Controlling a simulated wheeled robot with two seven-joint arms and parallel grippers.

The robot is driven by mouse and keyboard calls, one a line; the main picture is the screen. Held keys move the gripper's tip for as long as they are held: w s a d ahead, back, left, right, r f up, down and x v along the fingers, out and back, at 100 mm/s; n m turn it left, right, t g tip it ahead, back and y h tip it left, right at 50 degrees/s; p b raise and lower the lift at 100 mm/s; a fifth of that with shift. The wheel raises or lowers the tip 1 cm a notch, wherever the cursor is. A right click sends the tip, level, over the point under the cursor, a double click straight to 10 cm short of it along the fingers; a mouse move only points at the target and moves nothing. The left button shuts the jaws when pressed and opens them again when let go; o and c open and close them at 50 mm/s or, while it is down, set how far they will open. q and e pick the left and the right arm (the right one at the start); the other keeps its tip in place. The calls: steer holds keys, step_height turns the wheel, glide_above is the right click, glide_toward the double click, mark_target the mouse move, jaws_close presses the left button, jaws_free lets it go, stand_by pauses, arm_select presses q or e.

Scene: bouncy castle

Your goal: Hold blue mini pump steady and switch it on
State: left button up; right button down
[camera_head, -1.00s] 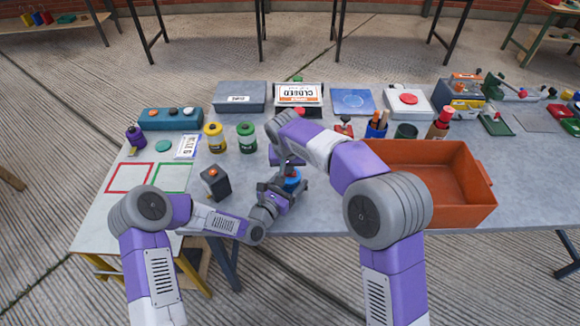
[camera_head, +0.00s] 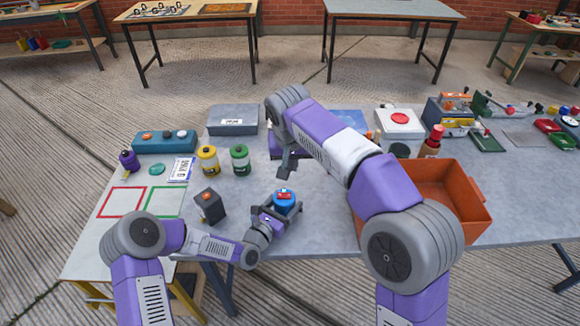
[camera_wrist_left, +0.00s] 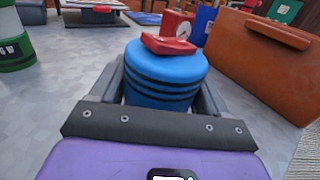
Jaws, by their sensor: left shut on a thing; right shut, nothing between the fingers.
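The blue mini pump (camera_head: 284,203) is a small blue cylinder with a red switch (camera_head: 285,195) on top. It stands upright near the table's front edge. My left gripper (camera_head: 277,214) is shut on its sides. In the left wrist view the pump (camera_wrist_left: 165,80) fills the middle between the fingers, with the red switch (camera_wrist_left: 168,44) and a small round dial on its top. My right gripper (camera_head: 286,167) is shut and empty, above and behind the pump, apart from it.
An orange bin (camera_head: 474,209) stands to the right. A dark box with an orange button (camera_head: 211,206) is left of the pump. Yellow (camera_head: 207,160) and green (camera_head: 240,160) canisters stand behind left. Red and green outlined squares mark the table's left end. My right arm covers part of the table's back.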

arm_select(q)
steer(key=o, duration=1.4)
